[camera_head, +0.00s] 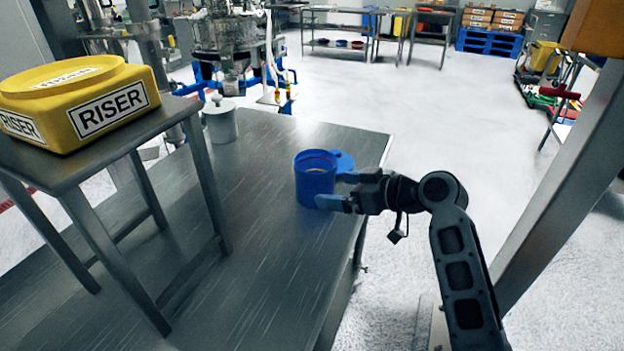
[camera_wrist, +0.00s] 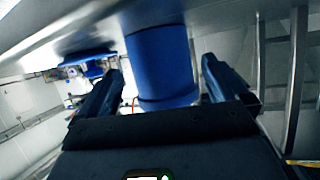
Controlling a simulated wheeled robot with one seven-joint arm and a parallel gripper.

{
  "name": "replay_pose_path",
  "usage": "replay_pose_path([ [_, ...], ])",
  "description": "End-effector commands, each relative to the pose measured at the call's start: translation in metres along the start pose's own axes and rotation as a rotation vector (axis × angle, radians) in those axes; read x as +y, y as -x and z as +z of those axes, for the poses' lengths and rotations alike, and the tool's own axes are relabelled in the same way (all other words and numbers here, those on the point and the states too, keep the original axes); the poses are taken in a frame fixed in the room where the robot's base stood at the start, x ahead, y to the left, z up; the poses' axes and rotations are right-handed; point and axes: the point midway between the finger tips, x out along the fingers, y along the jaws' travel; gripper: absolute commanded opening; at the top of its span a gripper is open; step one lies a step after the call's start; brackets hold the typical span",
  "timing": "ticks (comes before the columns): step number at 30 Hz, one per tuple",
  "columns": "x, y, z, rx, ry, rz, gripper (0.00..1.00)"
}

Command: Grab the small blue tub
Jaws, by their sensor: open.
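The small blue tub (camera_head: 314,178) stands upright on the metal table near its right edge, open at the top. A blue round piece, perhaps its lid, shows just behind it. My gripper (camera_head: 338,191) reaches in from the right, its two fingers open at the tub's right side. In the wrist view the tub (camera_wrist: 162,65) appears between the two blue fingers of my gripper (camera_wrist: 162,85), with a gap visible on each side. I cannot tell whether any finger touches it.
The metal table (camera_head: 265,255) is mostly bare around the tub. A white lidded container (camera_head: 220,124) stands behind left. A metal stand (camera_head: 85,165) at left carries a yellow box marked RISER (camera_head: 80,105). A grey post (camera_head: 560,190) rises at right.

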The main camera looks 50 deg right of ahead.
Motion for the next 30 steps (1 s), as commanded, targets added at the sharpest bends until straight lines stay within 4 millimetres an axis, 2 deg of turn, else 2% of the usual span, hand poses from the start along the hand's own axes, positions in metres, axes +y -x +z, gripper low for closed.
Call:
replay_pose_path([
  [10, 0.002, -0.044, -0.005, 0.0, -0.001, 0.0, 1.0],
  [14, 0.001, -0.052, -0.004, 0.0, -0.001, 0.0, 1.0],
  [20, 0.001, -0.052, -0.004, 0.0, 0.0, 0.0, 1.0],
  [30, 0.001, -0.052, -0.004, 0.0, 0.0, 0.0, 0.68],
])
